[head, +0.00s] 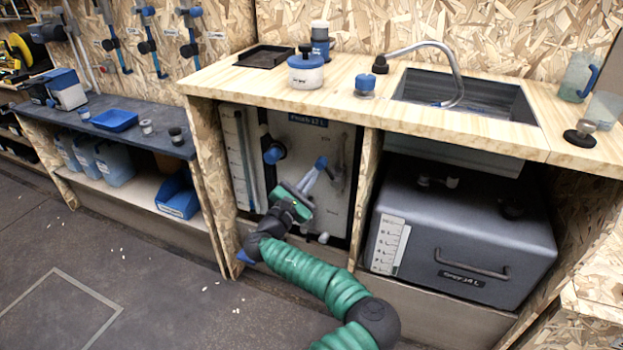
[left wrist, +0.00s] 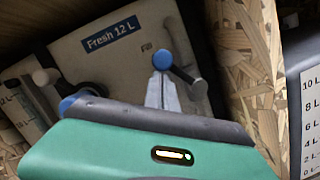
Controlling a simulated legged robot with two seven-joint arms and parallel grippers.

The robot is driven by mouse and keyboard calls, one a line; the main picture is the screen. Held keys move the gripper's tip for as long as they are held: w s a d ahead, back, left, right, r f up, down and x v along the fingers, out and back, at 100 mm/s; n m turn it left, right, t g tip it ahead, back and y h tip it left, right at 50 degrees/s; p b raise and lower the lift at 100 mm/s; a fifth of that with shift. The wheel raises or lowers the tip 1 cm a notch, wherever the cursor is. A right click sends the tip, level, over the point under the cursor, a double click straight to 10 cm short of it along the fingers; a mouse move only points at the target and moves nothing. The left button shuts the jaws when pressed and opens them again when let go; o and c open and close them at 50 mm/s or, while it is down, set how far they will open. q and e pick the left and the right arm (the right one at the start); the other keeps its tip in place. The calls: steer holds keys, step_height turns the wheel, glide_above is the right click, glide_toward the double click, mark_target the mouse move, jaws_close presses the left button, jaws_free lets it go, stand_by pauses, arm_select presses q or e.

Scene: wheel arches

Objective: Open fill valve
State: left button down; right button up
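The Fresh 12 L tank (head: 300,143) is a light panel in the left bay under the counter; its label (left wrist: 114,35) shows in the left wrist view. Beside the word "Fill" is a blue knob (left wrist: 162,60) on a dark rod, in front of a grey upright handle (left wrist: 184,48). The knob also shows in the head view (head: 321,162). My left gripper (head: 315,173) has its pale fingers close together at this knob; they also show in the left wrist view (left wrist: 161,82). I cannot tell whether they grip it. My right gripper is not in view.
Another blue knob (head: 273,155) with a dark fitting is left of the gripper. A wooden post (head: 364,190) separates this bay from the dark grey tank (head: 465,225). The counter (head: 340,95) with a sink (head: 480,92) overhangs the bay. The floor at left is mostly clear.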

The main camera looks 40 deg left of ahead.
mark_target(323, 169)
arm_select(q)
steer(key=shift+w+d+r+m, duration=0.1)
steer(key=shift+d+r+m, duration=0.45)
steer(key=shift+m, duration=0.45)
steer(key=shift+w+d+r+p, duration=0.2)
steer(key=shift+d+r+p, duration=0.45)
steer(key=shift+p, duration=0.15)
steer(key=shift+d, duration=0.15)
